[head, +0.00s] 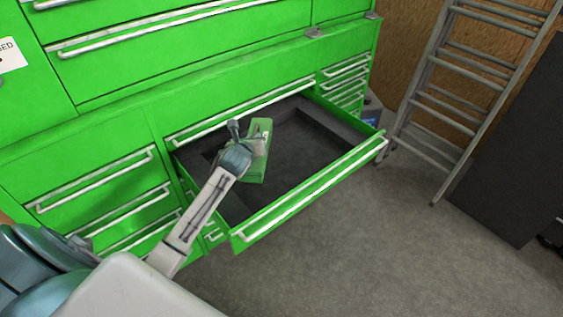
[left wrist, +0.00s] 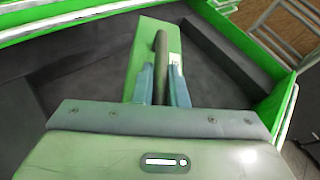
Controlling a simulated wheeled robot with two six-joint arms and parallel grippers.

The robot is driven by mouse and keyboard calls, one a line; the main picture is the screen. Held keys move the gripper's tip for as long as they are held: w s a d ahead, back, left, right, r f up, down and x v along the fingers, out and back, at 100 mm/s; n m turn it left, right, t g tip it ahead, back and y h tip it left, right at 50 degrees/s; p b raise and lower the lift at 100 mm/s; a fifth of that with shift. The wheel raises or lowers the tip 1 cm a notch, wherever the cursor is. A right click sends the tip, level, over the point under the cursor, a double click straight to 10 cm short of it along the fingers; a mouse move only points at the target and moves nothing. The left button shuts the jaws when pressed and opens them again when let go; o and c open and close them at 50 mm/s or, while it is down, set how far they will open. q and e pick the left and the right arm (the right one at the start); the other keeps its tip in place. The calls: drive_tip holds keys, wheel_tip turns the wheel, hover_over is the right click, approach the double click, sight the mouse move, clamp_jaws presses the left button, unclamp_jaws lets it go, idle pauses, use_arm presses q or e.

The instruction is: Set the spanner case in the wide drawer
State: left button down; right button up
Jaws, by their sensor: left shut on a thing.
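The wide drawer (head: 310,192) is pulled out from the green cabinet, with a dark grey lining. The spanner case (head: 257,168) is a green box at the left part of the drawer opening. My left gripper (head: 254,147) is shut on it from above. In the left wrist view the two fingers (left wrist: 160,88) close on the dark bar-shaped handle of the green case (left wrist: 145,48). The case is within the drawer's outline; I cannot tell whether it touches the floor of the drawer. My right gripper is not in view.
The green cabinet (head: 190,55) has closed drawers above and to the left (head: 105,195). A grey stepladder (head: 450,95) leans at the right, beside a dark panel (head: 515,150). The grey floor (head: 370,250) in front of the drawer is clear. The drawer's right part is empty.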

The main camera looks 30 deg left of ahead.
use_arm(q)
wheel_tip(320, 180, down, 6)
drive_tip(key=shift+f+p, duration=0.25)
drive_tip(key=shift+p, duration=0.2)
wheel_tip(320, 180, down, 5)
drive_tip(key=shift+w+r, duration=0.1)
drive_tip(key=c, duration=1.5)
unclamp_jaws()
drive_tip(key=shift+f, duration=0.2)
drive_tip(key=shift+o, duration=0.2)
